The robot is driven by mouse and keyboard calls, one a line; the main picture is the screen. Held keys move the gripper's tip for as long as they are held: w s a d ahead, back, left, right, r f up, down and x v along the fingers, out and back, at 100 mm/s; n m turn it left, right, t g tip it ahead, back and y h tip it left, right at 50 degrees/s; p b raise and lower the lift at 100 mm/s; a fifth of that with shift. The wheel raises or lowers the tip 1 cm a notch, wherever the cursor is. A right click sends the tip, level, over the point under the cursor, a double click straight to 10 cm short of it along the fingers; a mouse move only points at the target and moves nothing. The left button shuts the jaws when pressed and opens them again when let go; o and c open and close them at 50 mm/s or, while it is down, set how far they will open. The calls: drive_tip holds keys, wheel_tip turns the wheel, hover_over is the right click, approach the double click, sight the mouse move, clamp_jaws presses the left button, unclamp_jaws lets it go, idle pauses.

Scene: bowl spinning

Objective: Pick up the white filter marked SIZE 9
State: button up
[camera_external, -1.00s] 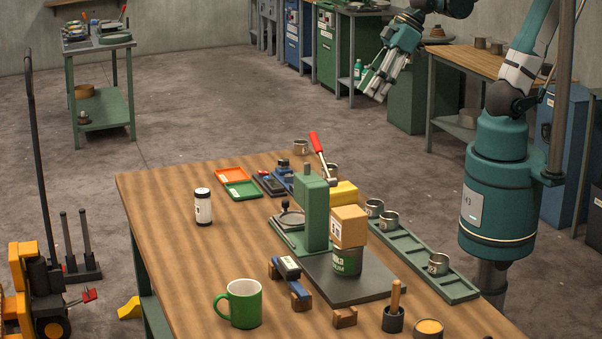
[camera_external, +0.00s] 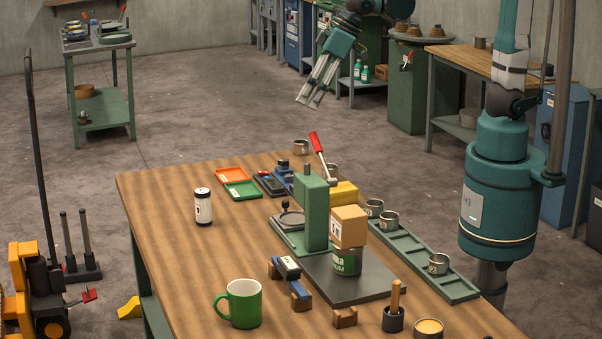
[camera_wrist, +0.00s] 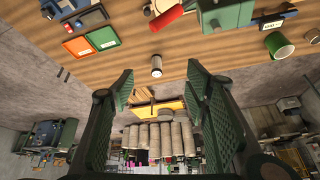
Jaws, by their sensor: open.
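A small white cylinder (camera_external: 203,208) with dark ends and a small dark marking stands upright on the left half of the wooden table; it is the likely filter, but its lettering is too small to read. It also shows in the wrist view (camera_wrist: 156,66), just beyond the gap between my fingers. My gripper (camera_external: 309,103) is in the air beyond the table's far edge, fingers pointing down and left, well apart from the cylinder. In the wrist view its two fingers (camera_wrist: 158,92) are spread with nothing between them.
A green mug (camera_external: 240,303) stands nearer the front. Orange and green trays (camera_external: 241,190) lie behind the cylinder. A green press (camera_external: 312,212), a stacked box and can (camera_external: 347,262) and a tray of metal cups (camera_external: 462,290) fill the right. The table around the cylinder is clear.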

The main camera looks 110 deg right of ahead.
drive_tip(key=w+d+f+m, duration=0.15)
drive_tip(key=w+f, duration=0.25)
drive_tip(key=w, duration=0.5)
drive_tip(key=m+g+h, duration=0.2)
drive_tip(key=m, duration=0.1)
approach(202, 190)
drive_tip(key=x, duration=0.7)
drive_tip(key=shift+s, duration=0.1)
drive_tip(key=shift+w+d+f, duration=0.2)
drive_tip(key=shift+w+f, duration=0.05)
drive_tip(key=shift+f, duration=0.25)
drive_tip(key=shift+f, duration=0.1)
drive_tip(key=shift+x, duration=1.2)
drive_tip(key=shift+a+x, duration=0.15)
drive_tip(key=shift+x, duration=1.15)
drive_tip(key=shift+a+x, duration=0.1)
drive_tip(key=shift+x, duration=1.2)
